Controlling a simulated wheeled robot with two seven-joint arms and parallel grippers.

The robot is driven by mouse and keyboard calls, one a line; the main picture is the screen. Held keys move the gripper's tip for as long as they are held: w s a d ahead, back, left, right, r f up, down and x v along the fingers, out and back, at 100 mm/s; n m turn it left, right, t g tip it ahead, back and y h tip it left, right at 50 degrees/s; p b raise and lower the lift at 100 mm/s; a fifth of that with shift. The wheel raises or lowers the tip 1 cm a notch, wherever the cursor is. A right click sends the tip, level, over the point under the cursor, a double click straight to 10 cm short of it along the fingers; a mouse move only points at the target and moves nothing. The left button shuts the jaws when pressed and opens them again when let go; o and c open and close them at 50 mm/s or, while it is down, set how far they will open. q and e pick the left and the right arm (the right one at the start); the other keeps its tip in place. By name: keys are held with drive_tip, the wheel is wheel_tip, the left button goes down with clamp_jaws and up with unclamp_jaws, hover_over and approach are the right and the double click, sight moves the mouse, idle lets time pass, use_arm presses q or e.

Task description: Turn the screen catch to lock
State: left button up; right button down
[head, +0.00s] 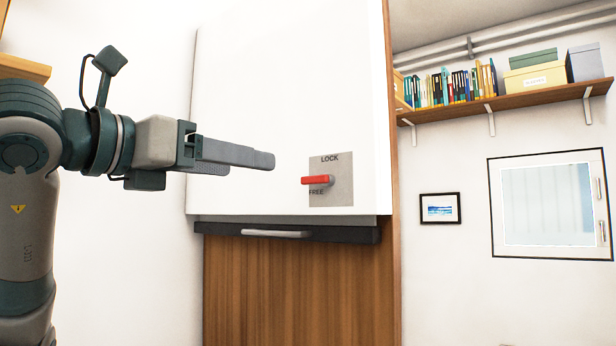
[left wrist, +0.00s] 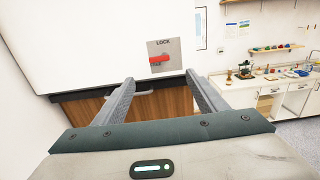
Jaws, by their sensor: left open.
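The screen catch is a red handle (head: 318,180) on a grey plate (head: 341,192) at the lower right of a white panel (head: 290,90). The plate reads LOCK at the top and FREE at the lower left. The handle lies about level, pointing left, just above FREE. It also shows in the left wrist view (left wrist: 160,61), beyond the fingertips. My left gripper (head: 270,161) is left of the handle, apart from it. In the left wrist view its two fingers (left wrist: 163,80) are spread with nothing between them. My right gripper is not in view.
Below the panel is a dark ledge with a pale bar handle (head: 276,233) above a wooden front (head: 300,290). A shelf with books and boxes (head: 505,101) is on the right wall. The space between the gripper and the catch looks clear.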

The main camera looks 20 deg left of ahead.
use_arm(q)
drive_tip(key=w, duration=0.1)
drive_tip(key=p, duration=0.4)
approach(312, 178)
drive_tip(key=p+x, duration=0.3)
drive_tip(key=x, duration=0.4)
drive_tip(key=shift+w+r, duration=0.1)
drive_tip(key=shift+w, duration=0.1)
drive_tip(key=shift+w+d, duration=0.3)
drive_tip(key=shift+w, duration=0.25)
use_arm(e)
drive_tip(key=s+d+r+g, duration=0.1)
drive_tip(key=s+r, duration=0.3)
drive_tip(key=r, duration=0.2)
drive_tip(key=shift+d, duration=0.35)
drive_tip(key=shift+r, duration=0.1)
use_arm(q)
drive_tip(key=c, duration=1.1)
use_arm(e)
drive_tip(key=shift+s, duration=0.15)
